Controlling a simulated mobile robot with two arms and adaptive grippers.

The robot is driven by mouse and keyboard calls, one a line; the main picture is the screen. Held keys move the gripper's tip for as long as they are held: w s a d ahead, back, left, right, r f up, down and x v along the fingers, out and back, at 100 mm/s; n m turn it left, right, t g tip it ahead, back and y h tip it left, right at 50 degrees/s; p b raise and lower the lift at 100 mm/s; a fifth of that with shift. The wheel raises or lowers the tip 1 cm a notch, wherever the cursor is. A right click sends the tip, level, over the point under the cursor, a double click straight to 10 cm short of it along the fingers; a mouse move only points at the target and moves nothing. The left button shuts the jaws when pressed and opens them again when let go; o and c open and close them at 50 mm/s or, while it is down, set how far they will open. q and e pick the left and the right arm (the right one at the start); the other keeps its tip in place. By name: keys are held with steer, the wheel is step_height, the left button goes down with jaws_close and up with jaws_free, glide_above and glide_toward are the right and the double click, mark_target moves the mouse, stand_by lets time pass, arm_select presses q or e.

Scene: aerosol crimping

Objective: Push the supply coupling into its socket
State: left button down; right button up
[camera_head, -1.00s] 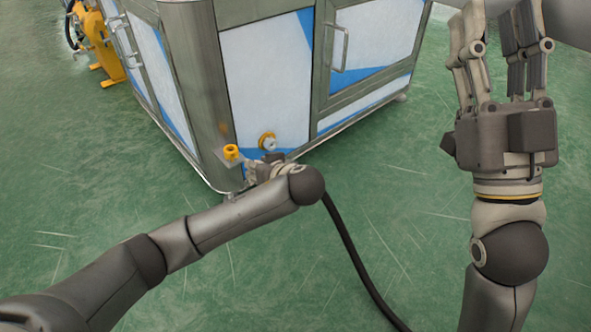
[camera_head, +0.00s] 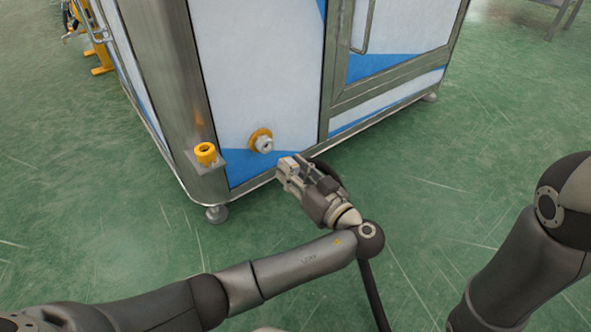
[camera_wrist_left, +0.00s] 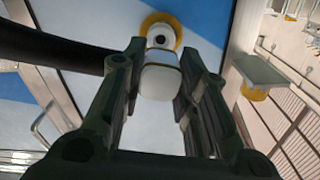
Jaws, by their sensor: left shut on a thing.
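The socket (camera_head: 262,142) is a grey nozzle in a yellow ring, low on the white and blue panel of the machine. My left gripper (camera_head: 288,172) is just right of and below it, shut on the supply coupling. In the left wrist view the white coupling (camera_wrist_left: 158,82) sits between the two fingers, with the socket's yellow ring (camera_wrist_left: 172,18) and holed nozzle just beyond it. The two overlap in that view, so contact is hard to judge. In the head view the gripper is apart from the socket. My right gripper is out of view.
A black hose (camera_head: 374,298) hangs from the gripper side to the floor. A yellow cap (camera_head: 205,153) sits on a bracket (camera_head: 207,167) at the machine's corner, left of the socket. The green floor (camera_head: 455,185) at right is clear.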

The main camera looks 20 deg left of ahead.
arm_select(q)
steer(key=shift+b+x, duration=0.3)
steer(key=shift+x, duration=2.5)
steer(key=shift+w+a+r, duration=0.1)
steer(key=shift+w+a, duration=0.2)
steer(key=shift+a, duration=0.2)
stand_by(1.1)
steer(key=c, duration=1)
jaws_free()
steer(key=shift+c, duration=0.2)
step_height(320, 180, up, 10)
